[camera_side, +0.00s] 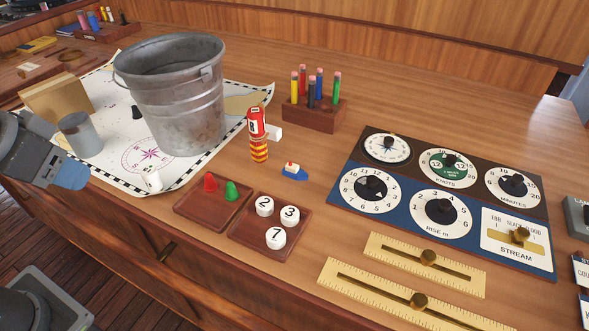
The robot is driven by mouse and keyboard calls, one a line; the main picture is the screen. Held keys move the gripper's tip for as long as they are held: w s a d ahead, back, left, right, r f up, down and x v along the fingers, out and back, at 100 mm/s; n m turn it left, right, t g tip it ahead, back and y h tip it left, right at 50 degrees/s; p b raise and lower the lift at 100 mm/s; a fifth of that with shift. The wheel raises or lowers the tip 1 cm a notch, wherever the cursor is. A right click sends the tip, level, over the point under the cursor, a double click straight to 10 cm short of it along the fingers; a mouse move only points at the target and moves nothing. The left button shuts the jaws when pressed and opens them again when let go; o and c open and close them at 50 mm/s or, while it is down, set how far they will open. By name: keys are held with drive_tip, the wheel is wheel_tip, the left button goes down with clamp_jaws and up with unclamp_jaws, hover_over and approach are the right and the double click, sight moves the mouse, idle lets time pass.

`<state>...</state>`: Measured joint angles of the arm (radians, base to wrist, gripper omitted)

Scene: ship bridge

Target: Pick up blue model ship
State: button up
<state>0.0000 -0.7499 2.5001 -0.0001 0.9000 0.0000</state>
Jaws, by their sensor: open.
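The blue model ship (299,174) sits on the wooden desk near the middle of the side view. It is small, with a blue hull, a white upper part and a bit of red on top.
A metal bucket (185,110) stands on a chart (108,178) at left. A wooden block with several pencils (318,112) is behind the ship. Trays with red and green pieces (212,208) and numbered discs (270,240) lie in front. A dial board (440,200) is at right.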

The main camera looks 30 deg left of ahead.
drive_tip(key=o, duration=0.4)
drive_tip(key=shift+r, duration=0.1)
drive_tip(key=w+d+r+m+g, duration=0.1)
drive_tip(key=w+d+r+m, duration=0.2)
drive_tip(key=w+r, duration=0.35)
drive_tip(key=m+g, duration=0.5)
drive_tip(key=m, duration=0.6)
hover_over(290, 166)
wheel_tip(290, 166, down, 8)
drive_tip(key=f, duration=0.1)
wheel_tip(290, 166, down, 13)
drive_tip(key=shift+r, duration=0.1)
